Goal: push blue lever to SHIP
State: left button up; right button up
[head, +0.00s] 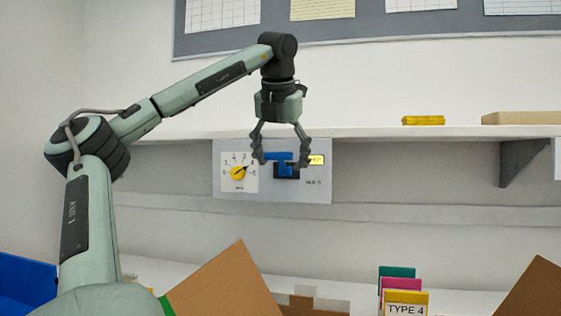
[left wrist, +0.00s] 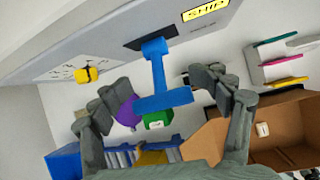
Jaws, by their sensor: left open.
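The blue lever (head: 279,156), with a T-shaped handle, sticks out of a dark slot in a grey wall panel (head: 275,193). A yellow SHIP label (head: 317,160) is to the right of the slot. My left gripper (head: 281,164) points down, open, with one finger on each side of the lever. In the left wrist view, the lever (left wrist: 158,75) stands between the spread fingers (left wrist: 165,90), with visible gaps on both sides. The SHIP label (left wrist: 206,10) shows there at the top. My right gripper is not in view.
A yellow dial knob (head: 238,173) on a white scale is left of the lever on the panel. A shelf (head: 400,131) runs just above it, with a yellow block (head: 423,120). Below are a cardboard box (head: 228,284), a blue bin (head: 25,281) and coloured cards (head: 403,290).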

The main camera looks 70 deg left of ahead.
pick_arm(q)
jog(key=v, duration=1.2)
dwell(0.3)
